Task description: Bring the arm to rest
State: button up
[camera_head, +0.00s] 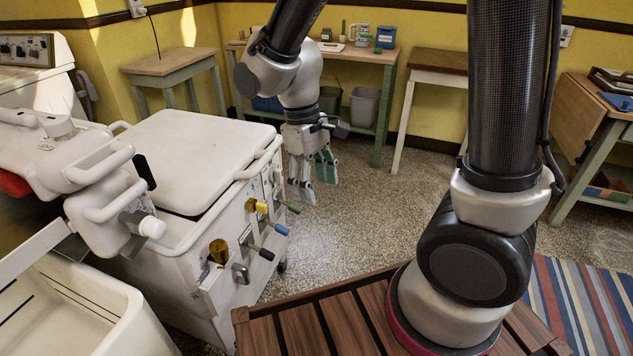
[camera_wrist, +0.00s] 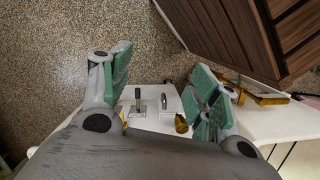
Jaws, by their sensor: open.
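My gripper (camera_head: 314,178) hangs pointing down in the head view, to the right of the white wringer washer's side (camera_head: 215,225). Its fingers with green pads are spread apart and nothing is between them. In the wrist view my gripper (camera_wrist: 160,95) is also open, with the washer's control panel (camera_wrist: 150,122) visible between and beyond the fingers. The panel carries several levers with yellow, green, blue and black handles, such as the blue lever (camera_head: 280,229). I cannot tell the exact gap between gripper and washer, but no contact shows.
A white basin (camera_head: 110,330) stands at lower left. A green-legged bench (camera_head: 385,85) with bins stands at the back. A wooden side table (camera_head: 440,62) and a drop-leaf table (camera_head: 575,110) stand to the right. Speckled floor (camera_head: 385,215) is clear in the middle.

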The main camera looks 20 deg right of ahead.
jog(key=s+d+r+m+t, duration=0.3)
jog(key=s+d+r, duration=0.1)
jog(key=d+r, duration=0.4)
jog(key=s+d+r+m+t+y, duration=0.1)
jog(key=s+d+r+m+t, duration=0.2)
jog(key=d+r, duration=0.5)
jog(key=s+d+m, duration=0.1)
jog(key=s+d, duration=0.1)
jog(key=d, duration=0.1)
jog(key=shift+s+r, duration=0.15)
jog(key=shift+r, duration=0.2)
